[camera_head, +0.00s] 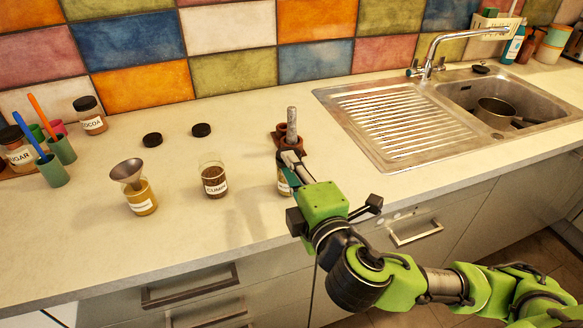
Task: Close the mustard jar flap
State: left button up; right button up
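A glass jar with yellow-brown contents (143,201) stands upright on the counter at the left. Its white label is too small to read, but its colour fits mustard. A grey metal funnel (127,172) sits in its mouth. Two round black lids lie flat behind, one on the left (152,140) and one on the right (201,130). My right gripper (291,160) is at the middle of the counter, right of the jars and apart from the yellow one. Its fingers point away and overlap a partly hidden jar; their gap is unclear. My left gripper is not in view.
An open jar of dark spice (213,180) stands between the yellow jar and my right gripper. A brown holder (300,144) with a grey upright rod is behind the gripper. Cocoa (94,122) and sugar jars (20,156) and cups are left; a sink (455,97) is right.

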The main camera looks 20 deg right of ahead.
jog(key=m+g+y+p, duration=0.15)
jog(key=g+p, duration=0.65)
jog(key=p, duration=0.9)
send_near(293, 148)
jog(key=w+a, duration=0.3)
jog(key=shift+w+d+r+m+g+p, duration=0.15)
jog(key=shift+w+m+g+p, duration=0.15)
jog(key=shift+m+g+p, duration=0.5)
jog(key=shift+w+d+r+g+y+p, duration=0.1)
jog(key=shift+w+g+y+p, duration=0.2)
jog(key=shift+g, duration=0.2)
jog(key=shift+w+d+r+g+y+p, duration=0.1)
jog(key=shift+w+r+g+y, duration=0.05)
jog(key=shift+w+g, duration=0.3)
jog(key=w+g, duration=0.1)
jog(key=w+m+g+y, duration=0.1)
jog(key=g, duration=0.1)
jog(key=shift+d, duration=0.4)
jog(key=shift+w+r+g+b, duration=0.1)
jog(key=shift+g+b, duration=0.15)
jog(key=shift+b, duration=0.1)
jog(key=b+v, duration=0.3)
jog(key=v, duration=1)
jog(key=shift+d+r, duration=0.2)
jog(key=shift+r, duration=0.05)
